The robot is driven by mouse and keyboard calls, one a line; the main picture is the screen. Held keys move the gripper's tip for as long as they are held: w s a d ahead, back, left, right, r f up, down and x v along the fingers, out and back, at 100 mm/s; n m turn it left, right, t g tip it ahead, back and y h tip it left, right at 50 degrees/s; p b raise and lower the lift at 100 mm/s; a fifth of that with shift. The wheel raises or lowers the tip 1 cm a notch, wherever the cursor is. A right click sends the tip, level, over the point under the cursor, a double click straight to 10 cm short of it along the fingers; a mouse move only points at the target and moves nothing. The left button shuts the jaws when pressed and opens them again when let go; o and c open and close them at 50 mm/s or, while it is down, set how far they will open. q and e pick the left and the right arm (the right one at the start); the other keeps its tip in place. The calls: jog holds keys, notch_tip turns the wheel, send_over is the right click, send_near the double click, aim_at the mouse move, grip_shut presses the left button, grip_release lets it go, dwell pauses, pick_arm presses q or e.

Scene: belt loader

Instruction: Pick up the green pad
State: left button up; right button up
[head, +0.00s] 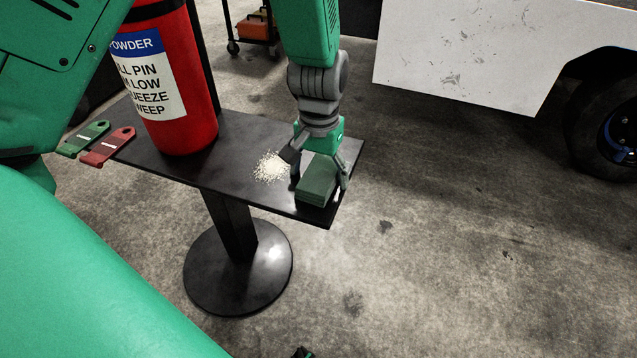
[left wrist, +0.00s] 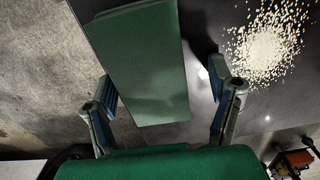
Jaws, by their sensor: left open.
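The green pad (head: 317,181) is a dark green block lying flat on the right end of the black table (head: 243,152). My left gripper (head: 318,176) comes down over the pad from above, with its fingers spread on either side of it. In the left wrist view the pad (left wrist: 146,62) lies between the two open fingers of the gripper (left wrist: 163,98), with a gap visible on the right side. The left finger is close to the pad's edge; I cannot tell whether it touches. My right gripper is not in view.
A pile of pale granules (head: 270,167) lies beside the pad, also in the left wrist view (left wrist: 264,45). A red extinguisher (head: 178,90) stands on the table's left part, near a green tag (head: 84,139) and a red tag (head: 108,147). A white vehicle (head: 470,50) stands behind.

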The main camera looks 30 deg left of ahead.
aim_at(323, 170)
pick_arm(q)
jog(key=shift+d+r, duration=0.15)
jog(key=shift+d, duration=0.4)
jog(key=c, duration=1.2)
jog(key=shift+a+r, duration=0.1)
jog(key=shift+a, duration=0.2)
jog(key=shift+c, duration=0.2)
notch_tip(323, 170, up, 10)
jog(key=p, duration=0.4)
jog(key=shift+d+f+p, duration=0.15)
jog(key=shift+f+p, duration=0.1)
jog(key=shift+p, duration=0.1)
jog(key=shift+r, duration=0.2)
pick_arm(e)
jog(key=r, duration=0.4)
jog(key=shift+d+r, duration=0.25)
pick_arm(q)
jog(key=shift+o, duration=0.5)
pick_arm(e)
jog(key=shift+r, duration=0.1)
